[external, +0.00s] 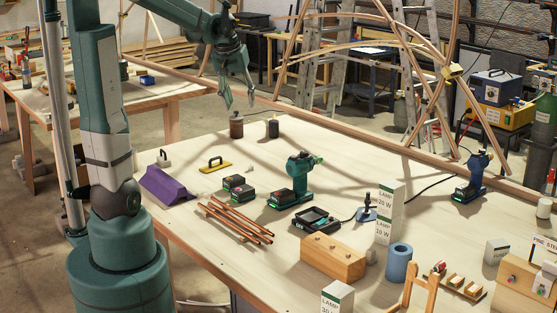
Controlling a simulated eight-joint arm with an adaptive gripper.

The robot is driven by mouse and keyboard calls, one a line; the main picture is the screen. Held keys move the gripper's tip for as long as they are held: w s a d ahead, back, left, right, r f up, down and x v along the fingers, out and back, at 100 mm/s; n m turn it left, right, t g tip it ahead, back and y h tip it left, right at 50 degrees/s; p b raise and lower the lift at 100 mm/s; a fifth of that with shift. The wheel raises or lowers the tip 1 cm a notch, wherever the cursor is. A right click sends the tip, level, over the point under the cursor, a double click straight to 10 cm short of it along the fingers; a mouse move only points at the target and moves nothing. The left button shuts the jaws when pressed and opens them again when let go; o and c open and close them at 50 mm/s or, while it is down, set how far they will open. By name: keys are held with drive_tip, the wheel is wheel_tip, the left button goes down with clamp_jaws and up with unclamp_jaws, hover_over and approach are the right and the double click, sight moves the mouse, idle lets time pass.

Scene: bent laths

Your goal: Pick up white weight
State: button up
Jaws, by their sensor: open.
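My gripper (239,101) hangs open and empty above the far left part of the workbench, fingers pointing down. Below it stand a brown bottle (236,125) and a dark jar (272,129), apart from the fingers. I cannot tell for certain which thing is the white weight. A small white cylinder (544,208) stands at the right edge, and a pale block (496,252) sits at the lower right. A whitish block with a dark handle (163,159) lies at the far left. All are well away from my gripper.
The workbench (340,145) has clear room at its back middle. A green drill (298,180), copper-coloured rods (235,221), a purple block (168,187), a wooden block (332,258), a blue cylinder (398,264) and lamp boxes (390,212) stand on it. Bent laths (440,100) rise behind.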

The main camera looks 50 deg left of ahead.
drive_tip(key=w+a+f+n+g, duration=0.15)
drive_tip(key=a+f, duration=0.25)
drive_tip(key=a, duration=0.5)
drive_tip(key=w+a+f+n, duration=0.1)
drive_tip(key=a+f+n, duration=0.15)
drive_tip(key=a, duration=0.65)
drive_tip(key=w+a+f+n+g, duration=0.1)
drive_tip(key=a+f, duration=0.3)
drive_tip(key=a, duration=0.4)
drive_tip(key=s+a+f+n, duration=0.1)
drive_tip(key=s+a+f, duration=0.2)
drive_tip(key=a+f, duration=0.3)
drive_tip(key=s+a+f+n+h, duration=0.1)
drive_tip(key=a+f, duration=0.4)
drive_tip(key=a, duration=0.5)
drive_tip(key=s+a+f+n+g+b, duration=0.1)
drive_tip(key=s+a+f+n, duration=0.1)
drive_tip(key=s+a+f, duration=0.2)
drive_tip(key=shift+s+a+f+h, duration=0.1)
drive_tip(key=shift+a+f, duration=0.35)
drive_tip(key=shift+a, duration=0.35)
drive_tip(key=shift+s+a+f+h, duration=0.15)
drive_tip(key=shift+a+f, duration=0.25)
drive_tip(key=shift+a, duration=0.4)
drive_tip(key=shift+s+a+f+h, duration=0.1)
drive_tip(key=shift+a+f, duration=0.35)
drive_tip(key=shift+a, duration=0.35)
drive_tip(key=shift+s+a+f, duration=0.2)
drive_tip(key=shift+a+f, duration=0.05)
drive_tip(key=shift+f, duration=1.3)
